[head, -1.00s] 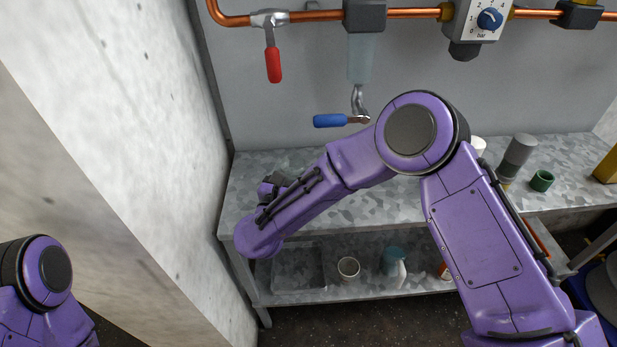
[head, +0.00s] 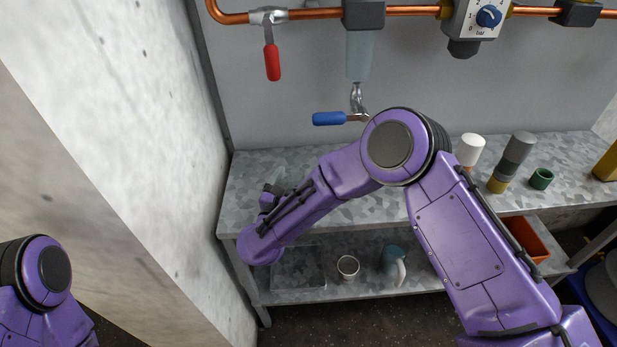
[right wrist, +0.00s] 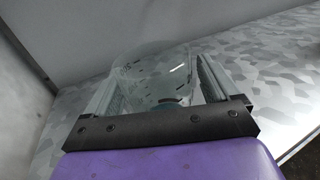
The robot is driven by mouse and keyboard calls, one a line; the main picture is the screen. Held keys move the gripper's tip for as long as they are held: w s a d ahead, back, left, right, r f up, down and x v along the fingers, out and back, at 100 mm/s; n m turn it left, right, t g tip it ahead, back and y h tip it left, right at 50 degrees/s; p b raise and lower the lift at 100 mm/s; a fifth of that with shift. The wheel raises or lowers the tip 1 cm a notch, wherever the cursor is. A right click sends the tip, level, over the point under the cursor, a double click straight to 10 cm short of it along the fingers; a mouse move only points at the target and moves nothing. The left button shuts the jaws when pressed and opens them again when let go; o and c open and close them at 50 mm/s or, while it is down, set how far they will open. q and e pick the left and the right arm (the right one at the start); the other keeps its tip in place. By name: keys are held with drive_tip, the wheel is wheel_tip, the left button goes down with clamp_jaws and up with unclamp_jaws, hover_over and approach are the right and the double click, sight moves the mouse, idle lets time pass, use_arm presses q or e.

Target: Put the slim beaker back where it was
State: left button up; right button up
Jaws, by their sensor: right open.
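The slim beaker (right wrist: 155,68) is clear glass and stands on the grey metal bench top (head: 345,212). In the right wrist view it is between the two fingers of my right gripper (right wrist: 158,88), which are open around it; I cannot tell whether either touches the glass. In the head view only a faint pale part of the beaker (head: 279,173) shows beyond my right gripper (head: 273,191), at the left end of the bench. My left gripper is out of view; only part of my left arm shows.
A concrete wall (head: 150,130) stands close on the left. A white cup (head: 469,149), a grey cylinder (head: 517,152) and a green cup (head: 541,179) are on the bench's right side. The lower shelf holds a white mug (head: 348,266) and a jug (head: 394,262). Valve handles hang above.

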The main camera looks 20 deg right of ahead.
drive_tip(key=shift+r+p, duration=0.35)
drive_tip(key=shift+r, duration=0.05)
drive_tip(key=b+v, duration=0.2)
drive_tip(key=v, duration=1)
drive_tip(key=shift+f, duration=0.2)
drive_tip(key=shift+d, duration=0.1)
